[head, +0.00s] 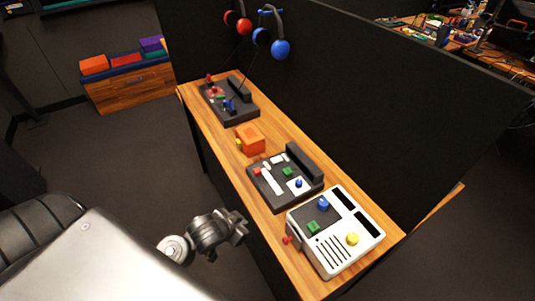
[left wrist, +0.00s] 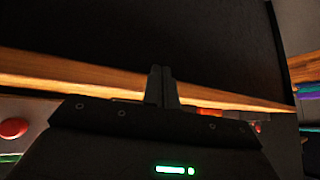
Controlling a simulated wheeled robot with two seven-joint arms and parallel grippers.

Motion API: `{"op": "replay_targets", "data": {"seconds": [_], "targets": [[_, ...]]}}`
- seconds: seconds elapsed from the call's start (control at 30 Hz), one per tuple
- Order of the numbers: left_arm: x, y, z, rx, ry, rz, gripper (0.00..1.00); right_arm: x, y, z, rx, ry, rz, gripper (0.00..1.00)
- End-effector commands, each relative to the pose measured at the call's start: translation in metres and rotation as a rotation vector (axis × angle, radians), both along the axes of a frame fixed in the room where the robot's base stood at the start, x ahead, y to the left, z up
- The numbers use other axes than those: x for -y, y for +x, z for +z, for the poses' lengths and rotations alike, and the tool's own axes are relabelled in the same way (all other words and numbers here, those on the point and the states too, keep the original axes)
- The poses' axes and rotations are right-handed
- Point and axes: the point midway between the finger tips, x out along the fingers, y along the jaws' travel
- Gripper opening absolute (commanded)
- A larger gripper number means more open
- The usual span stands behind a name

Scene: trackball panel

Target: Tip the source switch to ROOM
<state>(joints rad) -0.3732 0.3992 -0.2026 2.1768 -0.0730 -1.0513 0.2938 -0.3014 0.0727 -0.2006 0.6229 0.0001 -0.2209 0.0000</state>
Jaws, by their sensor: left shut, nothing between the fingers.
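My left gripper (head: 242,231) is in front of the shelf's near edge, left of the white box, touching nothing that I can see. Its two fingers are together and empty in the left wrist view (left wrist: 161,86). The white box (head: 335,262) has a blue knob (head: 323,204), a green square (head: 313,227), a yellow knob (head: 352,239) and a small red lever (head: 288,240) on its left side. Next to it is a dark panel (head: 265,193) with a small blue ball (head: 298,183). No label is readable, so I cannot tell which part is the source switch.
The wooden shelf (head: 221,143) runs along a black partition (head: 330,100). An orange box (head: 250,138) and another dark panel (head: 238,115) stand farther along it. Red headphones (head: 244,26) and blue headphones (head: 280,48) hang on the partition. The floor left of the shelf is clear.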

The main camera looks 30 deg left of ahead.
Motion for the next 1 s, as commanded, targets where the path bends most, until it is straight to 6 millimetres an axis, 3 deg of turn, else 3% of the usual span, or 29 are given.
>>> {"op": "replay_targets", "data": {"seconds": [0.03,0.1,0.27,0.6,0.8,1.0], "targets": [[0.002,0.002,0.024,0.027,-0.001,-0.010,0.00,0.001,0.000,0.006,0.000,-0.001,0.000,0.36],[0.005,0.003,0.051,0.061,-0.006,-0.020,0.00,0.001,0.000,0.011,0.000,-0.001,0.001,0.36],[-0.008,0.045,0.064,0.192,-0.031,-0.076,0.00,0.005,0.000,0.007,0.000,-0.005,0.002,0.36],[-0.039,0.116,0.125,0.395,-0.160,-0.257,0.00,0.009,0.000,0.009,0.000,-0.011,0.003,0.36],[-0.061,0.136,0.158,0.416,-0.244,-0.347,0.00,0.009,0.000,0.009,-0.001,-0.011,0.002,0.36],[-0.066,0.139,0.167,0.413,-0.275,-0.367,0.00,0.008,0.000,0.009,-0.001,-0.010,0.002,0.36]]}}
